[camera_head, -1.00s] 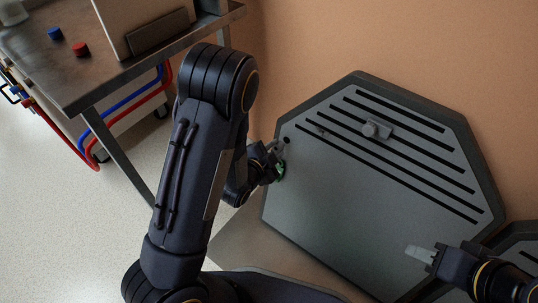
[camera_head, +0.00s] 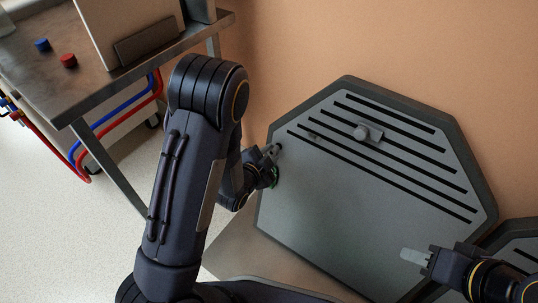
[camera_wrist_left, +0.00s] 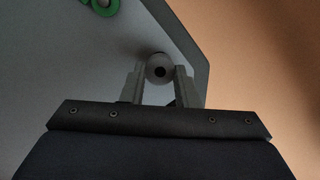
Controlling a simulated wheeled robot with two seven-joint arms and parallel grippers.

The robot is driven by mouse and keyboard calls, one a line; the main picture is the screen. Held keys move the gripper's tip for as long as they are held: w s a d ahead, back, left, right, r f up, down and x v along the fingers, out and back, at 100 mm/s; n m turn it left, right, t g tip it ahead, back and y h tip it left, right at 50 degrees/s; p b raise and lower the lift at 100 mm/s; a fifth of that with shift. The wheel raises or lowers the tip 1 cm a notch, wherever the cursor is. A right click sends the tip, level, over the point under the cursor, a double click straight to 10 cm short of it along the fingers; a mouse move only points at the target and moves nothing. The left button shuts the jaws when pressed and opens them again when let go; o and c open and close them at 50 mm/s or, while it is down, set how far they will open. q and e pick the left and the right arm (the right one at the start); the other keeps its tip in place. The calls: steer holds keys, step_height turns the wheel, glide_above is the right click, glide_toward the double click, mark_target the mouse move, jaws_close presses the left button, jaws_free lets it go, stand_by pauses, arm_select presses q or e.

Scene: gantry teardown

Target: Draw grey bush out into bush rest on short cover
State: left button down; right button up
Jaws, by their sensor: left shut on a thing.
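A grey bush (camera_wrist_left: 159,69), round with a dark centre hole, sits between the fingers of my left gripper in the left wrist view. The left gripper (camera_wrist_left: 158,86) is shut on it. In the head view this gripper (camera_head: 272,151) is at the upper left corner of the grey slotted cover (camera_head: 340,205), and the bush is hard to make out there. I cannot tell how far the bush is out of the cover. A small grey fitting (camera_head: 368,133) stands among the cover's slots; I cannot tell whether it is the bush rest. My right gripper (camera_head: 414,257) is over the cover's lower right; its jaw gap is unclear.
A green ring (camera_wrist_left: 104,6) shows on the cover in the left wrist view. A metal table (camera_head: 90,75) with a blue cap (camera_head: 42,45) and a red cap (camera_head: 68,61) stands at left. An orange wall (camera_head: 400,50) is behind the cover. Another dark panel (camera_head: 522,252) is at right.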

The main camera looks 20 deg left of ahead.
arm_select(q)
steer(key=shift+b+x, duration=0.3)
steer(key=shift+x, duration=0.5)
steer(key=shift+w+d, duration=0.15)
steer(key=shift+w, duration=0.1)
steer(key=c, duration=1.6)
jaws_free()
steer(key=shift+w, duration=0.1)
steer(key=o, duration=0.6)
steer(key=shift+c, duration=0.2)
steer(key=v, duration=1.1)
steer(key=shift+s+a, duration=0.3)
steer(key=shift+s, duration=0.1)
